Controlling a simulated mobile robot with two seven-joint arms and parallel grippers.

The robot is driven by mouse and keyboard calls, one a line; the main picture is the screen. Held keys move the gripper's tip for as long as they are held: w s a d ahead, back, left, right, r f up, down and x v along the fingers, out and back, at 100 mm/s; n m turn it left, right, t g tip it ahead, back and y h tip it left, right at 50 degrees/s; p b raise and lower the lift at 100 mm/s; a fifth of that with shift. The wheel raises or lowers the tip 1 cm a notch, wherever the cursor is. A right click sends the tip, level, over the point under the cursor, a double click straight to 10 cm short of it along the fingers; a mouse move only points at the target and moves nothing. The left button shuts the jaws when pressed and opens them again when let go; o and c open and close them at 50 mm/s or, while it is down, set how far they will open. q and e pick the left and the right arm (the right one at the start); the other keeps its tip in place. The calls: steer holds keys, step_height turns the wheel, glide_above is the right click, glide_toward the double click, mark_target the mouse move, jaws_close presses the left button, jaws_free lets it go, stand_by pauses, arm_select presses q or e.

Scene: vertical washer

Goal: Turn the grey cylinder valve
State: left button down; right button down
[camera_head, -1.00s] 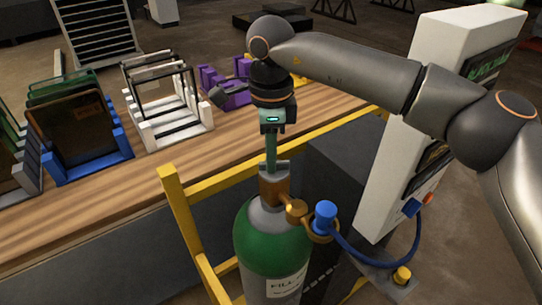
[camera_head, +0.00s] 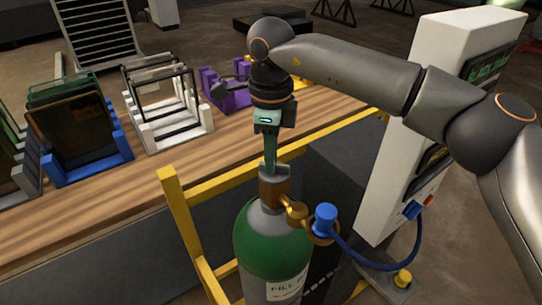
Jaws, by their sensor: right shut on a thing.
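A grey and green gas cylinder (camera_head: 268,245) stands upright in the lower middle. Its brass valve body (camera_head: 273,193) sits on top, with the grey valve handle (camera_head: 275,173) above it. My right gripper (camera_head: 270,165) points down from above with its fingers at the grey handle, shut on it. The fingers partly hide the handle. My left gripper is not in view.
A blue connector (camera_head: 325,220) on the valve's side outlet leads by a blue hose (camera_head: 375,265) to a white machine (camera_head: 400,165). A yellow frame (camera_head: 180,215) surrounds the cylinder. Coloured racks, including a white one (camera_head: 170,125), stand on the wooden table (camera_head: 120,185).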

steer(key=c, duration=0.9)
jaws_free()
steer(key=shift+r, duration=0.1)
step_height(320, 180, up, 12)
steer(key=shift+r, duration=0.2)
steer(key=shift+s, duration=0.1)
